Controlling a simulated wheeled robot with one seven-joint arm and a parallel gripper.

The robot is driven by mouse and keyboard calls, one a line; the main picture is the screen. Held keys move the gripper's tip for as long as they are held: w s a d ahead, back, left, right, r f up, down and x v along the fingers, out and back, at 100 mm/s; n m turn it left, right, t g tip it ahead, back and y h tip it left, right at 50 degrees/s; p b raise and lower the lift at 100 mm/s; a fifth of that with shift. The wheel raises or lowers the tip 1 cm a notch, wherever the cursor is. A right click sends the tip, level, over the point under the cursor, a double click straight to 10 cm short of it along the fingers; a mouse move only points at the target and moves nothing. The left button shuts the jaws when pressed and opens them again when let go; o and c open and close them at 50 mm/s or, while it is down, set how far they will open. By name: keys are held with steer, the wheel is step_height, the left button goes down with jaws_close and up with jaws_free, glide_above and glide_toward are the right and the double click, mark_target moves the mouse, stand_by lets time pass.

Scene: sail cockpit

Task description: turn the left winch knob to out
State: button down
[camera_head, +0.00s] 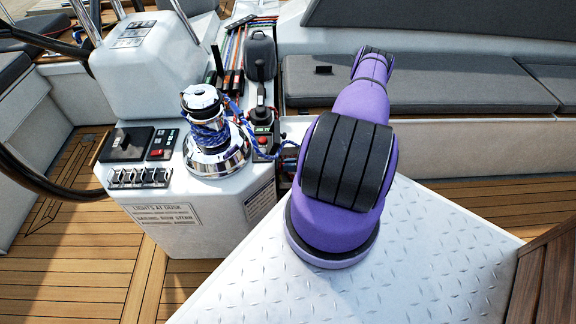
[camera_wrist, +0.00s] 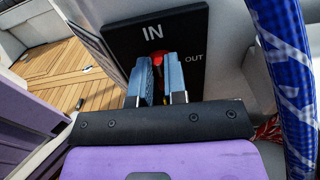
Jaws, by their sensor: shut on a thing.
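In the wrist view, a dark panel (camera_wrist: 118,42) carries a large IN label (camera_wrist: 152,33) at the top and a smaller OUT label (camera_wrist: 194,58) to the right. A red knob (camera_wrist: 155,58) stands below IN, its red part nearest that label. My gripper (camera_wrist: 160,72) has its two blue-grey fingers on either side of the knob, shut on it. The fingers hide much of the knob, so its exact angle is unclear. In the head view, my purple arm covers the gripper, and I cannot make out the knob.
A chrome winch (camera_head: 217,148) with blue rope stands on the white console (camera_head: 200,228), left of my arm. A thick blue rope (camera_wrist: 287,75) runs close along the right of the wrist view. Grey bench cushions (camera_head: 440,84) lie behind. The teak floor at left is clear.

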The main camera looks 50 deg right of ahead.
steer(key=m, duration=0.5)
steer(key=shift+w+d, duration=0.2)
steer(key=shift+d, duration=0.05)
steer(key=m, duration=0.4)
steer(key=shift+w+d+f+m, duration=0.15)
steer(key=shift+d+f+m, duration=0.1)
steer(key=shift+m, duration=0.15)
steer(key=c, duration=1.2)
jaws_free()
steer(key=shift+o, duration=0.2)
steer(key=v, duration=1)
steer(key=shift+s+d, duration=0.25)
steer(key=shift+s, duration=0.05)
